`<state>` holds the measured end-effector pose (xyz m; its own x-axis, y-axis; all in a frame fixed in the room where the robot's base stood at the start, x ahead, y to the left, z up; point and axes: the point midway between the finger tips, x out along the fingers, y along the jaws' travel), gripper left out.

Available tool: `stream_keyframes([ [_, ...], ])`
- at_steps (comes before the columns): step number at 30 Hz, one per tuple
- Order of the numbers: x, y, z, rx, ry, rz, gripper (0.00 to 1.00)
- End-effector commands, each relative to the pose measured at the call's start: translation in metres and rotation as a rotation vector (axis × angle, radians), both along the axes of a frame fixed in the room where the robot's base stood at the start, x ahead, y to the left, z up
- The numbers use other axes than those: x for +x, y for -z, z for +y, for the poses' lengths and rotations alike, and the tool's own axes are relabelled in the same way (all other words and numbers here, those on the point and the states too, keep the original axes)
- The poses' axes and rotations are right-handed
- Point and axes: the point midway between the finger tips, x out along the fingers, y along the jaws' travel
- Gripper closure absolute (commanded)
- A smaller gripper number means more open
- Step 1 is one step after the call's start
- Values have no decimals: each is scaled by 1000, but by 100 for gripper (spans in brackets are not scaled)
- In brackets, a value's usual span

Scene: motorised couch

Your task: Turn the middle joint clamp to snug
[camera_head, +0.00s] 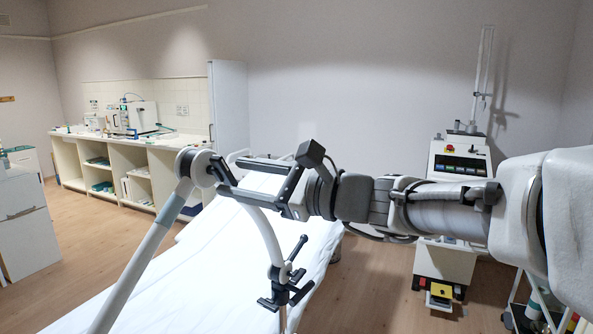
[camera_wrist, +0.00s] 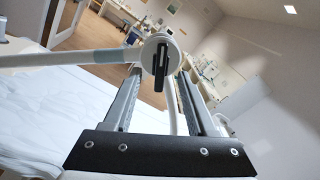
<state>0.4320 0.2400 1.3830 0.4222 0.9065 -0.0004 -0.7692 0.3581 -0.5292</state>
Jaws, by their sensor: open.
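The middle joint (camera_head: 196,168) is a white, round elbow between two pale tubes of a jointed arm over the couch. Its clamp has a black bar handle, which stands almost upright in the wrist view (camera_wrist: 160,68). My gripper (camera_head: 228,175) is open. Its two long fingers reach left towards the joint. In the wrist view, the handle shows between the two fingertips (camera_wrist: 158,72). I cannot tell whether either finger touches it. In the head view, the fingers partly hide the handle.
A couch with a white sheet (camera_head: 165,268) lies below. A lower black clamp (camera_head: 287,275) sits on the curved tube beneath my gripper. A white wheeled machine (camera_head: 455,165) stands at the back right. A counter with shelves (camera_head: 130,165) lines the back left wall.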

Motion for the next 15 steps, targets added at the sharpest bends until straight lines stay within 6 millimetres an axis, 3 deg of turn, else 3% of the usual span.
stream_keyframes([
  [6, 11, -1, 24, 0, -1, 0, 43],
  [15, 13, 0, 29, 0, 0, -1, 43],
])
